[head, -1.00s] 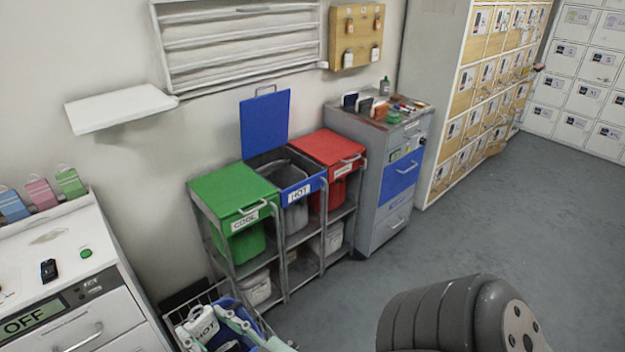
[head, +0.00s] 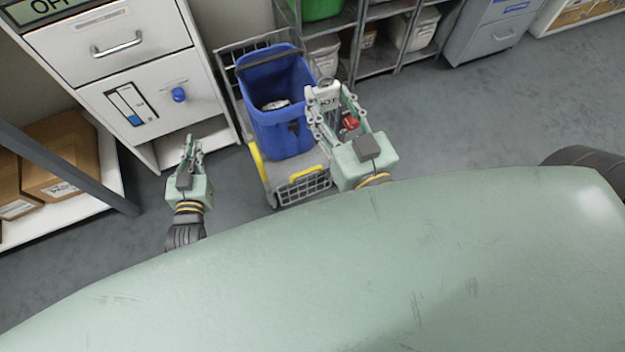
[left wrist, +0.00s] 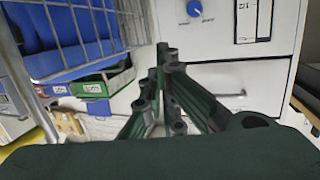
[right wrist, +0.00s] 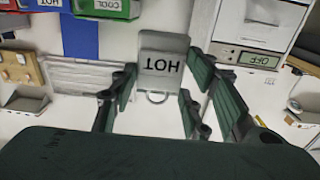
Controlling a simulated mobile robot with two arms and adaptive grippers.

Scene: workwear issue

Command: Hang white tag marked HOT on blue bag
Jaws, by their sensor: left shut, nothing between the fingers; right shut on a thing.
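The white tag marked HOT (head: 327,99) is held by my right gripper (head: 328,108). In the right wrist view the tag (right wrist: 163,62) appears upside down between the fingers, with a ring (right wrist: 157,98) at its lower edge. The blue bag (head: 272,120) stands open in a wheeled cart, with something pale inside. The tag is in front of the bag's right side in the head view; whether they touch cannot be told. My left gripper (head: 190,150) is shut and empty, left of the cart. It also shows shut in the left wrist view (left wrist: 165,60).
The cart (head: 268,180) has wire sides and yellow edging. A white cabinet (head: 120,60) with a blue knob (head: 179,95) stands left of it. Grey bin racks (head: 375,55) are behind. Grey floor (head: 480,115) is open on the right.

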